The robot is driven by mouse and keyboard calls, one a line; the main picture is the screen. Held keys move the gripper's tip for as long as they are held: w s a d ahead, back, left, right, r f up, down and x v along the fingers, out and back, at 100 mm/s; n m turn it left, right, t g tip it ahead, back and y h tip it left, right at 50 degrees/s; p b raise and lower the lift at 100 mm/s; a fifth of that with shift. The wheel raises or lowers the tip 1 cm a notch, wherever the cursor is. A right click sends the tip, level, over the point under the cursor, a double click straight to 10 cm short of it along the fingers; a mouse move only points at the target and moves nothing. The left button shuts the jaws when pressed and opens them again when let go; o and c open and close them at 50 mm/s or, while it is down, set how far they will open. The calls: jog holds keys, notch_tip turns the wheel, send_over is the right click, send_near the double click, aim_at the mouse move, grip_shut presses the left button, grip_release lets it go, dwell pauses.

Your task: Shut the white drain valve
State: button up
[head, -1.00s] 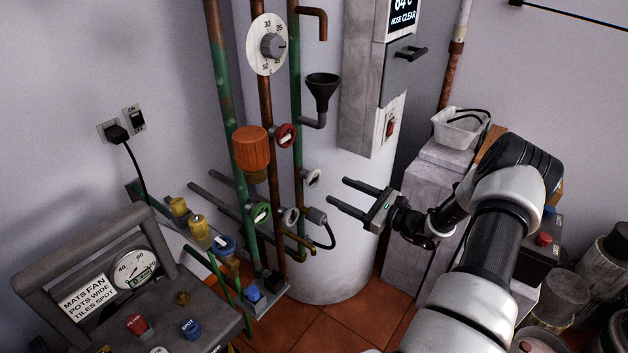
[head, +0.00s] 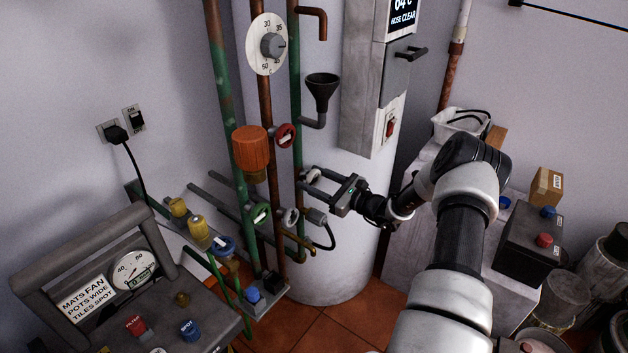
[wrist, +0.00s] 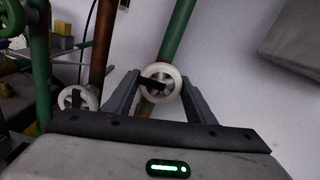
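The white valve handwheel (head: 314,176) sits on the right-hand green pipe, below the red wheel. In the wrist view the white wheel (wrist: 174,77) shows as a round rim with a dark bar across its middle. My gripper (head: 306,178) is open, its two fingers reaching to either side of the white wheel. In the wrist view my gripper (wrist: 160,92) has one finger left and one right of the wheel, with what looks like a small gap at each side. I cannot tell whether either finger touches the rim.
A red wheel (head: 285,136) is above, and a grey wheel (head: 289,217) and a green wheel (head: 259,214) are lower left. A black funnel (head: 321,92) hangs above my gripper. A grey connector with a black hose (head: 319,217) lies just below. Floor in front is clear.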

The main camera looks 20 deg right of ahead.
jog(key=c, duration=0.5)
jog(key=shift+m, duration=0.4)
jog(key=m, duration=0.3)
jog(key=shift+m, duration=0.3)
jog(key=m+p, duration=0.1)
jog(key=m, duration=0.2)
jog(key=shift+s+a+m, duration=0.1)
jog(key=shift+m, duration=0.3)
jog(key=m+p, duration=0.1)
jog(key=m, duration=0.4)
jog(key=shift+a+r, duration=0.1)
jog(key=shift+m+p, duration=0.5)
jog(key=shift+m, duration=1.9)
jog(key=o, duration=0.7)
